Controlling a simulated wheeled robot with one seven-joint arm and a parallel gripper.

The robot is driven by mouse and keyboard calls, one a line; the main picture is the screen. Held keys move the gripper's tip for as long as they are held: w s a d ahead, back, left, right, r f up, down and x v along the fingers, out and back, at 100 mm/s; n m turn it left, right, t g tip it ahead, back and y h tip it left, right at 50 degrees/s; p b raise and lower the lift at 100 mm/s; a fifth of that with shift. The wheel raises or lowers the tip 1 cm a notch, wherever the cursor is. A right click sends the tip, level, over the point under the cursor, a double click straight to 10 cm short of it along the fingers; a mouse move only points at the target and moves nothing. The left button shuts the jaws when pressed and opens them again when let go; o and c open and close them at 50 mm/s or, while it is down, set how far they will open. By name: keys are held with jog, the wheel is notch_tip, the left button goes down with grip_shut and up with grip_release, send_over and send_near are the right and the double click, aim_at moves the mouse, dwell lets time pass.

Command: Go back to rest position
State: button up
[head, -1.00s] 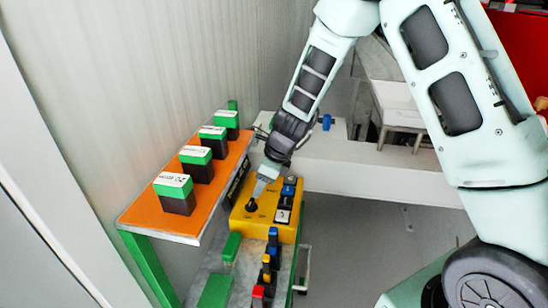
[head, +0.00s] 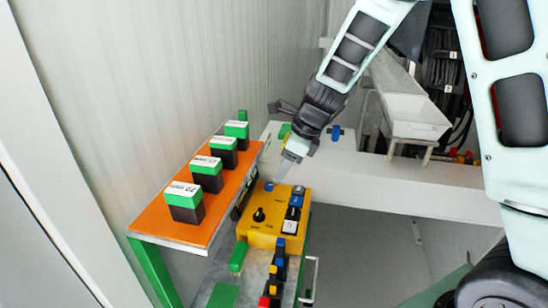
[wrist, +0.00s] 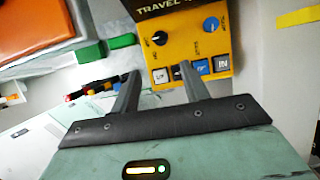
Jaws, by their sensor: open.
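My gripper (head: 283,178) is at the end of my arm, above the back part of a yellow control box (head: 262,235) in the head view. In the wrist view my gripper (wrist: 160,70) shows two fingers apart with nothing between them. The box (wrist: 183,55) lies beyond the fingertips there. It carries a black knob (head: 258,215), a blue knob (head: 269,186) and several switches on its right side. In the wrist view the black knob (wrist: 158,38) and the blue knob (wrist: 211,53) stand clear of the fingers.
An orange shelf (head: 150,222) with several green-topped black blocks stands left of the box. A row of coloured levers (head: 275,275) is in front of it. A white ledge (head: 400,186) runs behind to the right. Grey floor at the right is mostly open.

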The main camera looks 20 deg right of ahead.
jog(key=s+d+r+n+h, duration=0.15)
jog(key=s+d+n, duration=0.25)
jog(key=s+n, duration=0.65)
jog(key=s+d+r+n+h, duration=0.1)
jog(key=s+d+n+h, duration=0.35)
jog(key=n, duration=1.05)
jog(key=s+a+f+n+g+y+b, duration=0.1)
jog(key=s+a+n+b, duration=0.1)
jog(key=s+a+n, duration=0.2)
jog(key=s+a+f+n+g+y+b, duration=0.1)
jog(key=s+a+f+n+y+b, duration=0.1)
jog(key=s+a, duration=0.8)
jog(key=a+n+b, duration=0.1)
jog(key=a, duration=0.4)
jog(key=shift+a+f+n+g, duration=0.3)
jog(key=shift+a+n+g, duration=0.05)
jog(key=shift+a+g, duration=0.05)
